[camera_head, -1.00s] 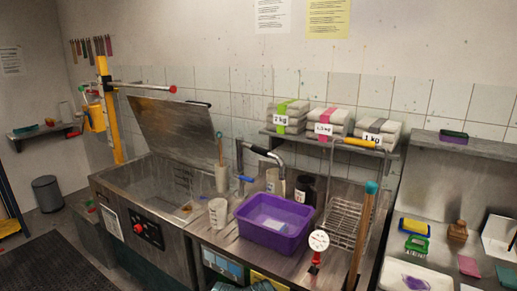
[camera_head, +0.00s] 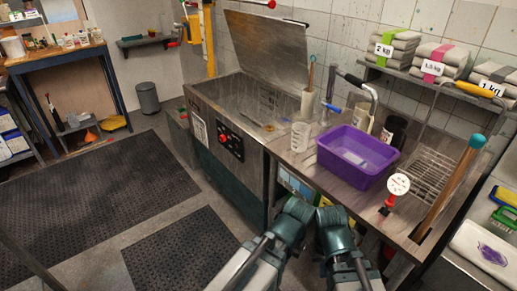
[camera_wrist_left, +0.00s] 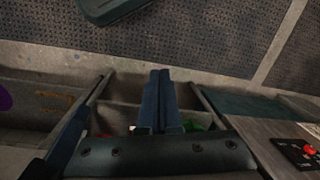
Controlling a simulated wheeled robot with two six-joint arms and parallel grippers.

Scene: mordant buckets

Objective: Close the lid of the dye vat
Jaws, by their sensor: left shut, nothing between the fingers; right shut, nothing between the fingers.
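The dye vat (camera_head: 205,141) is a steel tub with a control panel and red knob (camera_head: 223,138) on its front. Its flat steel lid (camera_head: 265,47) stands raised and tilted at the back, leaving the basin (camera_head: 245,103) open. My right gripper (camera_head: 362,274) is low in front of the counter, shut and empty, well away from the lid. My left gripper (camera_wrist_left: 164,77) is shut and empty in the left wrist view, above the floor by open shelving; its fingers are hard to make out in the head view.
A white beaker (camera_head: 300,136), a purple tub (camera_head: 356,156) and a red-based dial (camera_head: 398,185) stand on the counter right of the vat. A yellow column (camera_head: 209,40) stands behind the vat's left side. Floor with dark mats (camera_head: 88,205) is clear at left.

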